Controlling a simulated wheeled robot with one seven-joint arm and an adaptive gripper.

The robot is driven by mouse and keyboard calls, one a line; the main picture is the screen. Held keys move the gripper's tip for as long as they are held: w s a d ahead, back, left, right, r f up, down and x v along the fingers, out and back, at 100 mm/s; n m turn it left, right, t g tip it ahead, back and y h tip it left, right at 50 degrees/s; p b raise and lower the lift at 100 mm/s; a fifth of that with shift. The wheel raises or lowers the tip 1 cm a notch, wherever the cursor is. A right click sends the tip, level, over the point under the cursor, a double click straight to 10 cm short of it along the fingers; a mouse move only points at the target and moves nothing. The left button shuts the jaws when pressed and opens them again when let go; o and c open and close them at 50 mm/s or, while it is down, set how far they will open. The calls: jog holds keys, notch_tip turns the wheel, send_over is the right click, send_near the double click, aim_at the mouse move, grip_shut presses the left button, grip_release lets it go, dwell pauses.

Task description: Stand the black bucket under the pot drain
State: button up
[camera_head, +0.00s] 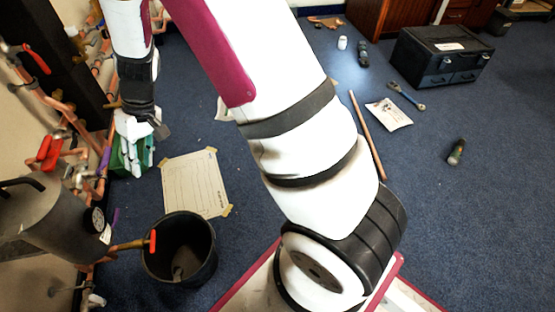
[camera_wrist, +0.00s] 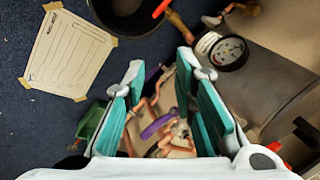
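The black bucket (camera_head: 180,250) stands upright on the blue carpet beside the grey pot (camera_head: 55,215). The pot's brass drain with a red lever (camera_head: 135,243) reaches over the bucket's left rim. Whether its outlet is fully over the opening is hard to tell. In the wrist view, the bucket (camera_wrist: 132,14) is cut off at the top, with the red lever (camera_wrist: 161,8) at its right side and the pot (camera_wrist: 265,85) at right. My gripper (camera_wrist: 160,60) is open and empty, with teal-padded fingers. In the head view, my gripper (camera_head: 138,150) is beyond the bucket, near the copper pipes.
A taped paper sheet (camera_head: 195,183) lies behind the bucket. Copper pipes (camera_head: 65,110) line the left wall, and a green object (camera_head: 118,163) is by my gripper. Carpet at right is mostly clear.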

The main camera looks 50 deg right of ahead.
jog(key=s+d+r, duration=0.2)
jog(key=s+r, duration=1.4)
jog(key=r, duration=0.2)
jog(key=s+d+r+m+h, duration=0.1)
jog(key=s+d+h, duration=0.1)
jog(key=s, duration=0.8)
jog(key=s+d+r+m+h, duration=0.1)
jog(key=s+d, duration=0.4)
jog(key=s, duration=0.5)
jog(key=shift+r+h, duration=0.7)
jog(key=shift+r, duration=0.1)
jog(key=shift+w, duration=0.1)
